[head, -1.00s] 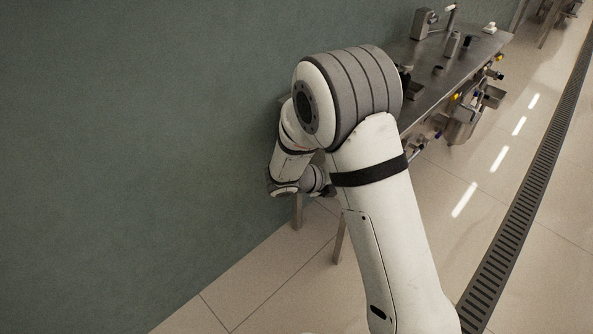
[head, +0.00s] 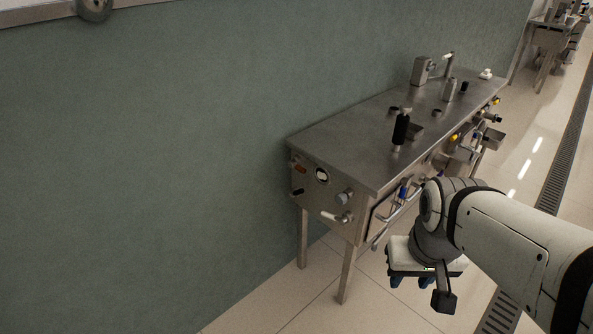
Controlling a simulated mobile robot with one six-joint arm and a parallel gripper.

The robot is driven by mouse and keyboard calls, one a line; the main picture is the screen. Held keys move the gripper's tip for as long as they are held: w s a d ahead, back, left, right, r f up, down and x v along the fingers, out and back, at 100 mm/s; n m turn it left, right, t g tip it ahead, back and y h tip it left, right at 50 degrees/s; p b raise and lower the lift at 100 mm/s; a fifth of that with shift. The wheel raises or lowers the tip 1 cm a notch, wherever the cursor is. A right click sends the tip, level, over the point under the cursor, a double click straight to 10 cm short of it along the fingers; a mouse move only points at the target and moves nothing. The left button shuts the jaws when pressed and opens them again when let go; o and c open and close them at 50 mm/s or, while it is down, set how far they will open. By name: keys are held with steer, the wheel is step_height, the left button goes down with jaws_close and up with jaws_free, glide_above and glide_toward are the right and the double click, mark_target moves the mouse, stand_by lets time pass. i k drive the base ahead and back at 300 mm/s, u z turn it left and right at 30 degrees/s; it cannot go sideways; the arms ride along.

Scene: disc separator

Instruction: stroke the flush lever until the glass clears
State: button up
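A steel bench (head: 340,135) stands against the green wall. On its near end panel are a small round window or gauge (head: 321,175) with a pale face, a silver knob (head: 345,197) and a metal lever-like handle (head: 337,217). An upright black-handled lever (head: 401,128) stands on the bench top. I cannot tell which of these handles is the flush lever, or whether the round face is the glass. My gripper (head: 424,282) points down over the floor, right of the bench's near end and apart from it. Its fingers are small and partly hidden, so its opening is unclear.
Blue-handled fittings and pipes (head: 403,190) stick out along the bench's front. A steel container (head: 493,139) hangs farther along. A floor drain grate (head: 552,185) runs at the right. The tiled floor (head: 270,300) before the end panel is clear.

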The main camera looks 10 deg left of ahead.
mark_target(291, 194)
steer(key=u, duration=0.35)
steer(key=k, duration=1.2)
steer(key=i, duration=1.65)
steer(key=u, duration=0.65)
steer(key=i, duration=0.55)
steer(key=u, duration=0.55)
